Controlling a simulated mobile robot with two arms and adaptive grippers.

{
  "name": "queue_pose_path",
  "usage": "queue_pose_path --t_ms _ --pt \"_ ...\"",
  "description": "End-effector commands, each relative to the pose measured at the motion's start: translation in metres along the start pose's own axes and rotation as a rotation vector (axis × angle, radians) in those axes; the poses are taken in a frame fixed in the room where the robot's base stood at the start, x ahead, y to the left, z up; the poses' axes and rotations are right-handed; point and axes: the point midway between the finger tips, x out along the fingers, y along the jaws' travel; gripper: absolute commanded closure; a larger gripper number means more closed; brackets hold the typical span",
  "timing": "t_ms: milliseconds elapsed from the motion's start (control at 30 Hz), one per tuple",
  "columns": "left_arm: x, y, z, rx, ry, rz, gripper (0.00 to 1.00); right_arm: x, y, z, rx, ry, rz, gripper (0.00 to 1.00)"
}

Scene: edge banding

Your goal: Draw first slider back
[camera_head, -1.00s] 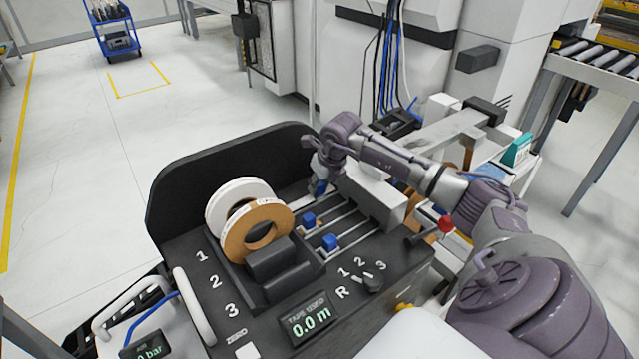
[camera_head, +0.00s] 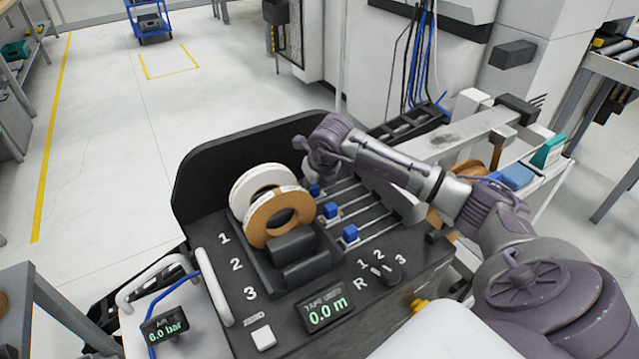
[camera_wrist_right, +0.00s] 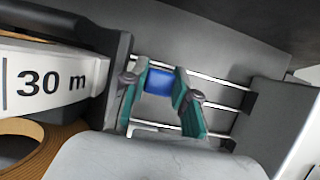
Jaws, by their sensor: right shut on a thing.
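The first slider (camera_head: 314,190), a small blue block, sits on the far rail beside the tape rolls; it also shows in the wrist view (camera_wrist_right: 158,88). My right gripper (camera_head: 309,177) reaches down on it from above, and its teal fingers (camera_wrist_right: 160,92) stand on both sides of the block. The gripper is shut on it. The second slider (camera_head: 331,210) and third slider (camera_head: 350,234) are similar blue blocks on the nearer rails. My right wrist partly covers the far rail in the head view. My left gripper is out of view.
A white tape roll (camera_head: 248,183) and a brown one (camera_head: 257,222) stand close left of the sliders. A black curved guard (camera_head: 200,170) rises behind them. A dial (camera_head: 384,274) and a display (camera_head: 326,309) are on the front panel.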

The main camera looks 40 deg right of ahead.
Motion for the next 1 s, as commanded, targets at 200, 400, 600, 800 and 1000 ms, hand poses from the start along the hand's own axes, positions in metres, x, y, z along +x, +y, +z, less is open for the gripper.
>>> queue_pose_path --t_ms 200,400,600,800,1000 --pt "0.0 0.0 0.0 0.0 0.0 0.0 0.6 0.0 0.004 0.0 -0.002 -0.003 0.01 0.57" --pt "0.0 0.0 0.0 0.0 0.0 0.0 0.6 0.0 0.004 0.0 -0.002 -0.002 0.01 0.46" --pt "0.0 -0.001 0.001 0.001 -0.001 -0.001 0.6 0.0 0.003 0.0 -0.002 -0.002 0.01 0.46" --pt "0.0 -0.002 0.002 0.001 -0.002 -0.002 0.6 -0.01 0.003 0.001 -0.003 -0.004 0.008 0.46" --pt "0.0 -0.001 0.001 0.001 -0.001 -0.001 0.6 -0.041 0.001 0.001 -0.003 -0.005 0.006 0.46"
